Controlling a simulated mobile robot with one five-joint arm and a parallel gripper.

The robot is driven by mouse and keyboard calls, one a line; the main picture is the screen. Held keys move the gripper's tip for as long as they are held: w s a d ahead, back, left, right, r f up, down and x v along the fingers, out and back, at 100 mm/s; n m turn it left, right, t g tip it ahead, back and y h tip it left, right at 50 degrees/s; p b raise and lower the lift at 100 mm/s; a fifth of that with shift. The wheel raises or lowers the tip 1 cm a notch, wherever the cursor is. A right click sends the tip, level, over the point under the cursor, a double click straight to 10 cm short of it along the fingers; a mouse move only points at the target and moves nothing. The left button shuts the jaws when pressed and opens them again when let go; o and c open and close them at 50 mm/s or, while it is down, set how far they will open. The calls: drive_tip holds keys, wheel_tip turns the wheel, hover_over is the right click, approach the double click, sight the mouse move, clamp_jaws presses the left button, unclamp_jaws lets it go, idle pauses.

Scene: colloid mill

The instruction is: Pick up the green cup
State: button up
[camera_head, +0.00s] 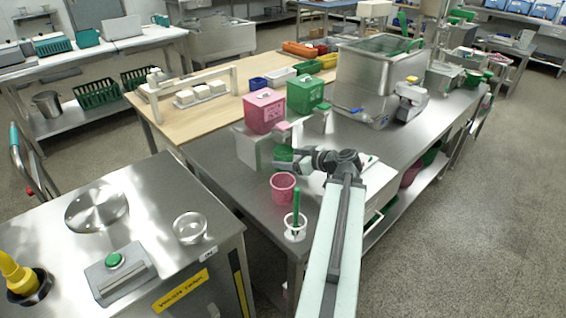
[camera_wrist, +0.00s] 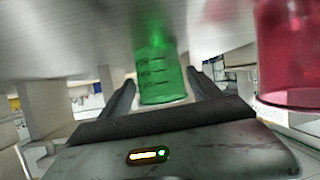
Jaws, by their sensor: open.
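The green cup (camera_head: 283,153) stands on the steel table in the head view, partly covered by my gripper (camera_head: 298,156). In the wrist view the green cup (camera_wrist: 160,75) is translucent, has dark marks on its side, and shows between the two fingers of my gripper (camera_wrist: 162,80). The fingers are apart, one on each side of the cup, with a visible gap. I cannot tell how deep the cup is between them.
A pink cup (camera_head: 283,187) stands close by, nearer the camera; it looms at the right in the wrist view (camera_wrist: 290,50). A white holder with a green stick (camera_head: 295,227) is at the table's front corner. Pink (camera_head: 264,111) and green (camera_head: 305,94) boxes stand behind.

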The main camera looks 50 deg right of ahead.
drive_tip(key=x, duration=0.1)
drive_tip(key=b+x, duration=0.1)
drive_tip(key=x, duration=0.3)
drive_tip(key=shift+w+r, duration=0.2)
drive_tip(key=shift+r, duration=0.15)
drive_tip(key=shift+c, duration=0.2)
drive_tip(key=c, duration=1.3)
drive_tip(key=shift+r, duration=0.1)
drive_tip(key=shift+a, duration=0.1)
